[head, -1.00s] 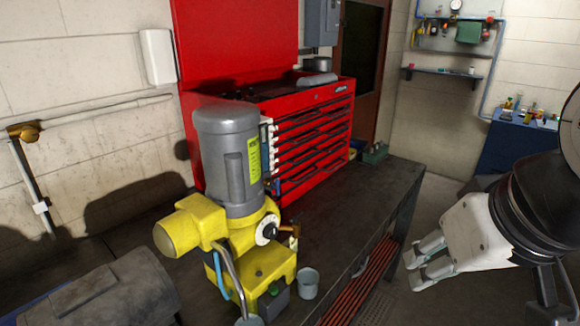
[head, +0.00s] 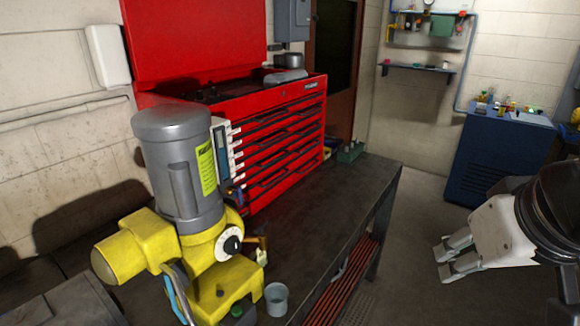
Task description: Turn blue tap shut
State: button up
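No blue tap can be made out clearly. A yellow pump unit (head: 215,280) with a grey motor (head: 178,165) stands upright on the dark workbench at the left. A white dial (head: 231,243) is on its side, and a curved blue and grey piece (head: 176,295) is at its front. A blue pipe (head: 469,70) with small fittings runs along the far wall, too small to make out. My gripper (head: 440,262) is at the right, empty, its two fingers apart, away from the bench and touching nothing.
A red tool chest (head: 285,125) stands on the workbench (head: 325,215) behind the motor. A grey cup (head: 276,299) sits by the pump. A blue cabinet (head: 495,160) with small items on top stands at the far right. The floor (head: 425,215) between bench and cabinet is clear.

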jog(key=w+a+f+n+t, duration=0.2)
jog(key=w+f+n, duration=0.15)
jog(key=w, duration=0.85)
jog(key=n+t+y, duration=0.4)
jog(key=n+y, duration=0.2)
jog(key=y, duration=0.8)
send_near(241, 193)
jog(key=shift+m, duration=0.25)
jog(key=x, duration=0.8)
jog(key=shift+w+a, duration=0.15)
grip_shut()
